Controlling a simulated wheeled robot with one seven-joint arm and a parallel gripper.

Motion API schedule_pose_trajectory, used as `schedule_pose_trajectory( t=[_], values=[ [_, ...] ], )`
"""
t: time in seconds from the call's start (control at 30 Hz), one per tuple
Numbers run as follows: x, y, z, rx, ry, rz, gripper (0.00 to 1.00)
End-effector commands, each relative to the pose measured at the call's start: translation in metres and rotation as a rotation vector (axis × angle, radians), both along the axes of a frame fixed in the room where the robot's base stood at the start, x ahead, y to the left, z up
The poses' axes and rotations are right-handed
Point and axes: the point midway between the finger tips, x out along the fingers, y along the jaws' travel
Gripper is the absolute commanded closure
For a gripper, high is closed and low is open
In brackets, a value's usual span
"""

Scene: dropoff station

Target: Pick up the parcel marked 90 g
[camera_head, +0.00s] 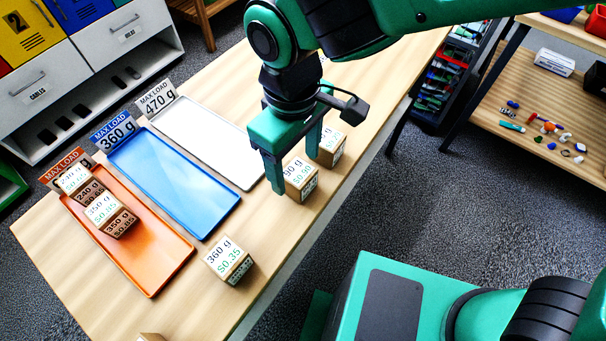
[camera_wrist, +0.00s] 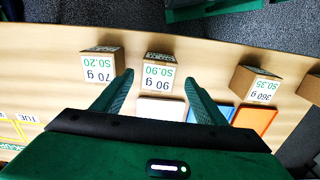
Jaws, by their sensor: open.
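The parcel marked 90 g (camera_head: 301,185) is a small brown box with a white top label reading 90 g and $0.90. It stands on the table's near edge, partly hidden by a finger in the head view. In the wrist view the 90 g parcel (camera_wrist: 159,72) shows whole, ahead of the fingertips and between their lines. My gripper (camera_head: 299,170) is open and empty, pointing down over the parcel. Its two green fingers also show in the wrist view (camera_wrist: 160,84). I cannot tell how high the fingertips are above the tabletop.
A parcel marked 70 g (camera_wrist: 101,62) stands close beside, and one marked 360 g (camera_head: 229,260) stands apart. White (camera_head: 246,183), blue (camera_head: 205,232) and orange (camera_head: 155,288) trays lie on the table (camera_head: 60,270). The orange one holds several parcels; the white and blue are empty.

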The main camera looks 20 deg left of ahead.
Motion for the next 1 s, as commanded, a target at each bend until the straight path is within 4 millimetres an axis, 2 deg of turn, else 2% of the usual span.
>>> schedule_pose_trajectory(
  t=[0.2, 0.3, 0.6, 0.67, 0.8, 1.0],
  values=[
    [0.001, -0.003, -0.032, -0.006, 0.002, 0.000, 0.34],
    [0.001, -0.002, -0.041, -0.003, 0.001, 0.000, 0.34],
    [0.002, -0.002, -0.045, -0.001, 0.000, -0.001, 0.34],
    [0.002, -0.002, -0.045, -0.001, 0.000, -0.001, 0.46],
    [0.002, -0.002, -0.045, -0.001, 0.000, -0.001, 0.80],
    [0.002, -0.002, -0.045, -0.001, 0.000, -0.001, 0.80]
  ],
)
